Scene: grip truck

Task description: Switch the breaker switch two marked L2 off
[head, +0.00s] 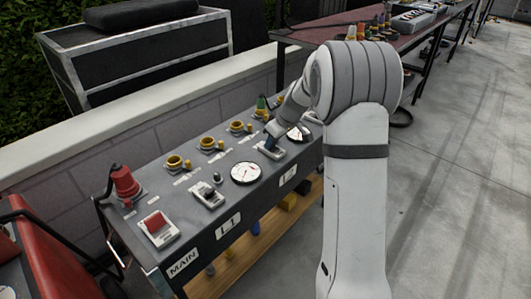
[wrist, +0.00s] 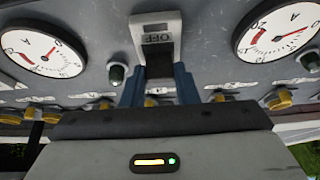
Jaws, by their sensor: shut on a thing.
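The grey breaker panel (head: 140,222) stands along the low wall, with plates marked MAIN, L1 and L2 (head: 287,177). The L2 switch (head: 274,153) sits behind the L2 plate, between two round gauges. In the wrist view this switch (wrist: 156,30) has a light housing with upside-down lettering that looks like OFF, and a dark lever. My gripper (head: 268,142) is down at the switch. Its blue fingers (wrist: 159,80) are on either side of the dark lever and shut on it. The lever's lower part is hidden by my gripper.
The red MAIN switch (head: 159,228) and the L1 switch (head: 208,194) are to the left. Gauges (head: 246,172) flank L2. Yellow sockets (head: 208,143) and a red plug (head: 124,182) line the panel's back. Open concrete floor (head: 450,200) lies at right.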

